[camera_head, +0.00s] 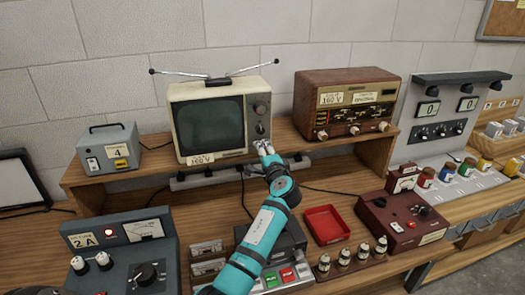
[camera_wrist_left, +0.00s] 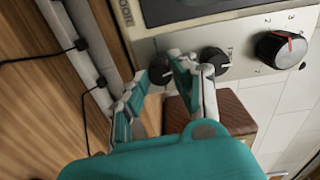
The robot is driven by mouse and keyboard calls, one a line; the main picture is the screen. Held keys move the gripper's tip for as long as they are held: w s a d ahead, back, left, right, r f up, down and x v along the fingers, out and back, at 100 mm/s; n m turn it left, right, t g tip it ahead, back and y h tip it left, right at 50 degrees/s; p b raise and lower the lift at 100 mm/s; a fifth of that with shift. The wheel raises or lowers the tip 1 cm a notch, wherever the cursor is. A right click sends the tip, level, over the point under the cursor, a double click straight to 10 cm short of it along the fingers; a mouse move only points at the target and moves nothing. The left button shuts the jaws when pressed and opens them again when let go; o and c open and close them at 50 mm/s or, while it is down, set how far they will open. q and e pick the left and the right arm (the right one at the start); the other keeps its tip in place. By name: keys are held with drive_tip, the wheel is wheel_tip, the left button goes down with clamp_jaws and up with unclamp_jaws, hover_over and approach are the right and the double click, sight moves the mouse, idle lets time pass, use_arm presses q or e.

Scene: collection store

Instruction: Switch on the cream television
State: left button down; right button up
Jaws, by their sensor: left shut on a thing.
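The cream television (camera_head: 205,120) stands on the wooden shelf, its greenish-grey screen (camera_head: 214,125) dark. Its control panel runs down the right side, with a large knob (camera_head: 260,110) at the top. My left gripper (camera_head: 266,148) is at the lower end of this panel. In the left wrist view, the fingers of my left gripper (camera_wrist_left: 166,84) are shut on the lowest dark knob (camera_wrist_left: 160,69), which sits between them. A second dark knob (camera_wrist_left: 217,61) and the large knob with a red mark (camera_wrist_left: 281,48) lie beyond it. My right gripper is not in view.
A wooden radio (camera_head: 345,100) stands right of the television, and a grey box labelled 4 (camera_head: 109,148) stands left. Below are a red tray (camera_head: 326,225), a dark red device (camera_head: 402,221) and a grey 2A unit (camera_head: 120,250). A power strip (camera_head: 215,178) runs under the shelf.

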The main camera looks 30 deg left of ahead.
use_arm(q)
drive_tip(key=shift+r, duration=0.1)
drive_tip(key=c, duration=1.1)
unclamp_jaws()
drive_tip(key=shift+w, duration=0.1)
drive_tip(key=v, duration=1.2)
